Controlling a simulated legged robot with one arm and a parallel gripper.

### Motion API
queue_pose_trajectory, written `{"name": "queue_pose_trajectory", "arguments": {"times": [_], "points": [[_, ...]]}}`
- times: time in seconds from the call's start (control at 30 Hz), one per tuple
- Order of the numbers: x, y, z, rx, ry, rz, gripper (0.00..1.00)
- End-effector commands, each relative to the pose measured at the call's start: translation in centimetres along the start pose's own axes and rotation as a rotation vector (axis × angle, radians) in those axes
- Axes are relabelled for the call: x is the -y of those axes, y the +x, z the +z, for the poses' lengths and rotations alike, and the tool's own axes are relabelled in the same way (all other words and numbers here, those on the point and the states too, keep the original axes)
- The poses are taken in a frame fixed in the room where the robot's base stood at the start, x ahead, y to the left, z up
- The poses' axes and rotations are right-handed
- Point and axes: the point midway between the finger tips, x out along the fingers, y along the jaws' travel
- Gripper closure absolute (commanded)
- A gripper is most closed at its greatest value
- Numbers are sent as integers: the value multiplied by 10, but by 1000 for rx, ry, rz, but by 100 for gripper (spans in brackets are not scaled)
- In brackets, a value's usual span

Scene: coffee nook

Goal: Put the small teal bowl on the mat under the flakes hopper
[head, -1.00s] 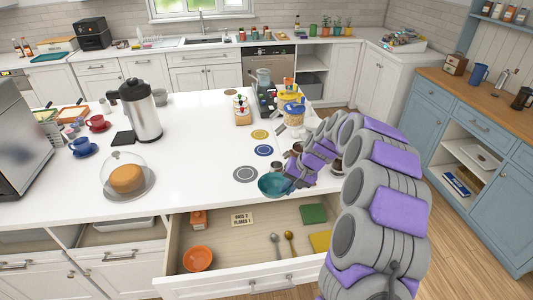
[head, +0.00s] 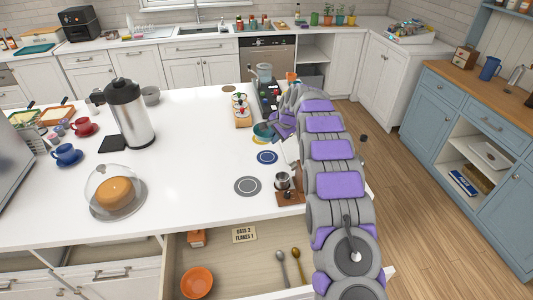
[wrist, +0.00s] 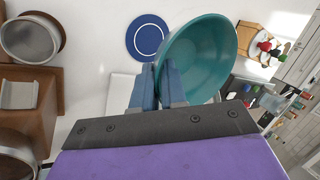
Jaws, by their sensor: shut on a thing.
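The small teal bowl (head: 261,130) is held over the island's right part, in front of the wooden rack. My gripper (head: 273,127) is shut on its rim; the wrist view shows both fingers (wrist: 171,88) pinching the wall of the tilted-looking bowl (wrist: 207,55). A blue round mat (head: 267,157) lies nearer than the bowl and also shows in the wrist view (wrist: 147,37). A grey round mat (head: 248,186) lies nearer still. A yellowish patch shows at the bowl's lower edge. I cannot make out the flakes hopper; my arm covers that area.
A wooden stand with a metal cup (head: 284,183) is beside my arm. A wooden rack (head: 241,111) stands behind the bowl. The open drawer holds an orange bowl (head: 197,283), spoons and a card reading oats 2, flakes 1 (head: 244,234). The island's middle is clear.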

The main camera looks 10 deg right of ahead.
Motion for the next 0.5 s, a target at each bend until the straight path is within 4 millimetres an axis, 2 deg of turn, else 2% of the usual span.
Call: {"name": "queue_pose_trajectory", "arguments": {"times": [0.3, 0.5], "points": [[-18, 40, -1, -3, 5, 1, 100], [-26, 55, 0, -2, 5, 1, 100]]}}
